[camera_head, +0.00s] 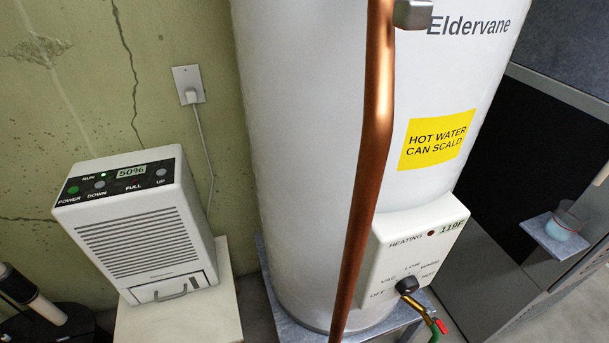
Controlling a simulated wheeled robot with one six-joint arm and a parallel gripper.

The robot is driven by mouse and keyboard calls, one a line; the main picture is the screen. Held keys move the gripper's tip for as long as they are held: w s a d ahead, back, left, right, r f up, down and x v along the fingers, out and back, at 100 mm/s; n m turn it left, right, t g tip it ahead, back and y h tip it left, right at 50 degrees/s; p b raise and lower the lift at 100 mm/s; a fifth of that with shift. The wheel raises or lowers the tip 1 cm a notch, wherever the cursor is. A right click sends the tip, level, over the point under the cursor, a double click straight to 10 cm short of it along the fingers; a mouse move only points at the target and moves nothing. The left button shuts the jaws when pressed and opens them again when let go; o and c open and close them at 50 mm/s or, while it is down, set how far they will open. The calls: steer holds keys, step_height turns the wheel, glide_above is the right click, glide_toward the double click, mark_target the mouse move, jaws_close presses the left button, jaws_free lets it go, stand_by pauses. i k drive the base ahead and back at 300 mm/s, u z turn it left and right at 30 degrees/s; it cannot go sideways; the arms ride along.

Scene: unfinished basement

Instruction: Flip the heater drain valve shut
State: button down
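The white water heater (300,150) stands upright in the middle. A brass drain valve (417,306) sticks out low on its front, just below the control box's black knob. A small red lever (441,327) is at the valve's outer end, and a green hose (434,338) leads down from there out of the frame. Whether the lever lies along or across the valve is too small to tell. My gripper is not in view.
A copper pipe (374,150) runs down in front of the heater, left of the control box (400,245). A dehumidifier (140,230) stands on a pale block (190,322) at left. At right, a cup (567,222) sits on a small ledge by a dark opening.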

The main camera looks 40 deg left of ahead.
mark_target(439, 322)
steer(key=u, duration=2.3)
steer(key=k, duration=0.7)
steer(key=z, duration=0.7)
steer(key=i, duration=0.95)
